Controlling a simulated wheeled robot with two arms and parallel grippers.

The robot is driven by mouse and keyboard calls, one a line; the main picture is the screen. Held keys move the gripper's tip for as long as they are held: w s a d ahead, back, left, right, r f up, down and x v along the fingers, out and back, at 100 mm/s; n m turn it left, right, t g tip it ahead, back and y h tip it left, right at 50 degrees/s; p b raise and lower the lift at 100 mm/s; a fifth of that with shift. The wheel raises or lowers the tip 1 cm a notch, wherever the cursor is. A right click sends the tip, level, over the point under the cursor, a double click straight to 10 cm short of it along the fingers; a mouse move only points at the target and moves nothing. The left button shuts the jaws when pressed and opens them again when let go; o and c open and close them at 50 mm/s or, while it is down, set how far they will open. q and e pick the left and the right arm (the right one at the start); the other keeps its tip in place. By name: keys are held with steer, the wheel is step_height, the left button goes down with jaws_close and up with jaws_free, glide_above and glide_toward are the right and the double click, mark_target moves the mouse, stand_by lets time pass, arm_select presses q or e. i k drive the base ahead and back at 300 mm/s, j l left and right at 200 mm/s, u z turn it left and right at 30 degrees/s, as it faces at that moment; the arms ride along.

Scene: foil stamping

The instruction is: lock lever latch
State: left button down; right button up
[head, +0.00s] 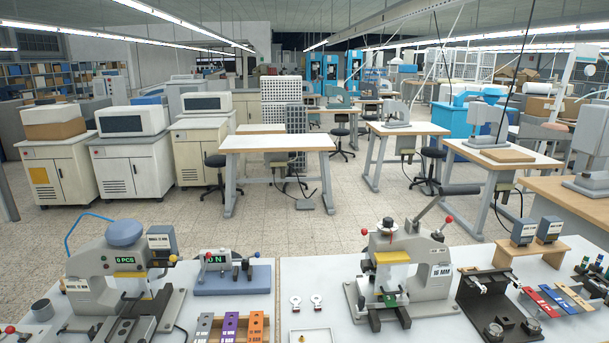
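A grey hand press (405,262) stands on the right half of the near white table. A lever (428,209) with a dark grip (460,189) rises from its top toward the upper right. Red knobs (448,219) show near the press head. I cannot make out for sure which small part is the latch or whether it is locked. A second grey press (118,262) with a green-lit counter and a blue round top stands on the left half. Neither of my grippers is in view.
A blue-based device (232,280) with a lit display sits between the presses. Coloured blocks (230,326) and two small white ring-ended pieces (296,303) lie near the front. A black fixture (497,303) and coloured strips (556,299) are at right. Other workbenches stand behind.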

mark_target(449, 218)
steer(key=i+l, duration=0.15)
steer(key=l, duration=0.25)
steer(key=i+l, duration=0.15)
steer(key=l, duration=0.2)
steer(key=i+l, duration=0.2)
steer(key=l, duration=0.2)
steer(key=i+l+u, duration=0.1)
steer(key=l, duration=0.25)
